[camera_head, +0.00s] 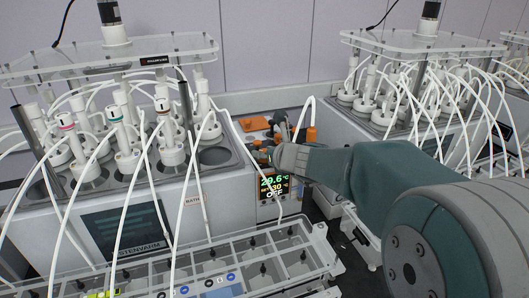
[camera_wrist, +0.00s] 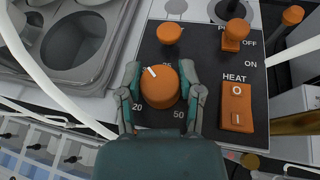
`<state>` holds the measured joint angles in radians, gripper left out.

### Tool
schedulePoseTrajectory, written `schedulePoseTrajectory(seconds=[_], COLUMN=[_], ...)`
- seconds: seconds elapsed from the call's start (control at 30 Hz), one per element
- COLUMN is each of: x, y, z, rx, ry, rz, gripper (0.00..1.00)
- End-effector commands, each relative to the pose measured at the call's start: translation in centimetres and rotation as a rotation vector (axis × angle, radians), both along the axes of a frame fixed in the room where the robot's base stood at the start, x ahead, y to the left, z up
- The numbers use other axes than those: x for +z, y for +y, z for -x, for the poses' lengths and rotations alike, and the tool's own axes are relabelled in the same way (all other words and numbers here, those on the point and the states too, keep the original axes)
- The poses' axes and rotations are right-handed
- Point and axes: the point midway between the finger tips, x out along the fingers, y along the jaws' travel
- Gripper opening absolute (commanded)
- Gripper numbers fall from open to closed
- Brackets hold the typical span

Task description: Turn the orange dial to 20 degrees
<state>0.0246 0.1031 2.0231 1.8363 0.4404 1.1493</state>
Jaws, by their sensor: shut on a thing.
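The orange dial (camera_wrist: 162,88) is a round knob on a dark panel in the wrist view. Its white mark points to the upper left. The 20 label (camera_wrist: 137,107) is at its lower left and the 50 label (camera_wrist: 180,114) at its lower right; other scale figures are partly hidden. My gripper (camera_wrist: 160,80) is shut on the dial, one finger on each side. In the head view my gripper (camera_head: 283,150) is over the panel, and I cannot make out the dial there. A display (camera_head: 273,186) below it reads 29.6, with 30 and OFF under that.
An orange HEAT rocker switch (camera_wrist: 237,107) is right of the dial. An orange knob (camera_wrist: 169,33) and an orange power switch (camera_wrist: 235,34) are above. A white tube (camera_wrist: 45,80) crosses the left side. Reactor vessels with tubes (camera_head: 165,125) stand left of the panel.

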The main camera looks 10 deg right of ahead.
Motion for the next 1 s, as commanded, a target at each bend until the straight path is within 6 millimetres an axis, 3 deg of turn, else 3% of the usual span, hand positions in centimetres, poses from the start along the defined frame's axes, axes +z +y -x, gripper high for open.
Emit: schedulePoseTrajectory(seconds=[1.0], x=[-0.12], y=[-0.01], z=[-0.03], rx=[0.602], ry=[0.002], rz=[-0.001], gripper=[0.0])
